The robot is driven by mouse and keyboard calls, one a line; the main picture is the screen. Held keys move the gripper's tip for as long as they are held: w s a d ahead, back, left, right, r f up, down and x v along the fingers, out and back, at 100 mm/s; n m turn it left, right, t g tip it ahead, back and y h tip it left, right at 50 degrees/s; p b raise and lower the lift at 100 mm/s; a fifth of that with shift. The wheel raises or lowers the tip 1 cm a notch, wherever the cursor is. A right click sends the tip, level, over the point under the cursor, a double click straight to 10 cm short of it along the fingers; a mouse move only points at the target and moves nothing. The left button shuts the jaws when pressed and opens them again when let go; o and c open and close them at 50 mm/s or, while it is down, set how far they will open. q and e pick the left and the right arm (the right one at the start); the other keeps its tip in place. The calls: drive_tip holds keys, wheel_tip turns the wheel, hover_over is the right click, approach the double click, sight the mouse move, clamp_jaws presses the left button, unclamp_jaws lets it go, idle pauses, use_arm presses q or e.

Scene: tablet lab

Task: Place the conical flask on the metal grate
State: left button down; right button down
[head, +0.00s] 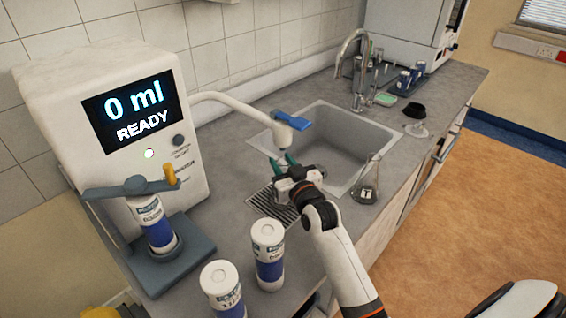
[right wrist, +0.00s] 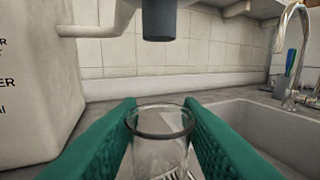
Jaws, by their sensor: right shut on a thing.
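My right gripper (head: 284,170) is over the metal grate (head: 262,203), below the dispenser's spout. In the right wrist view its green fingers (right wrist: 160,135) are shut on a clear glass vessel with a round, flared rim, which I take to be the conical flask (right wrist: 160,152). Its mouth points up and looks upright. Its lower part is out of the wrist view and mostly hidden by the gripper in the head view, so I cannot tell whether it touches the grate. Another conical flask (head: 367,183) stands on the counter right of the sink. My left gripper is not in view.
Bottles (head: 268,258) stand in front of the grate. The sink (head: 335,140) with its tap (head: 358,75) lies behind and right. A black-topped item (head: 414,111) stands farther right.

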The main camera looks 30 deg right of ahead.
drive_tip(key=shift+f, duration=0.15)
drive_tip(key=c, duration=1)
unclamp_jaws()
drive_tip(key=s+b, duration=0.2)
drive_tip(key=s, duration=1)
drive_tip(key=shift+a, duration=0.35)
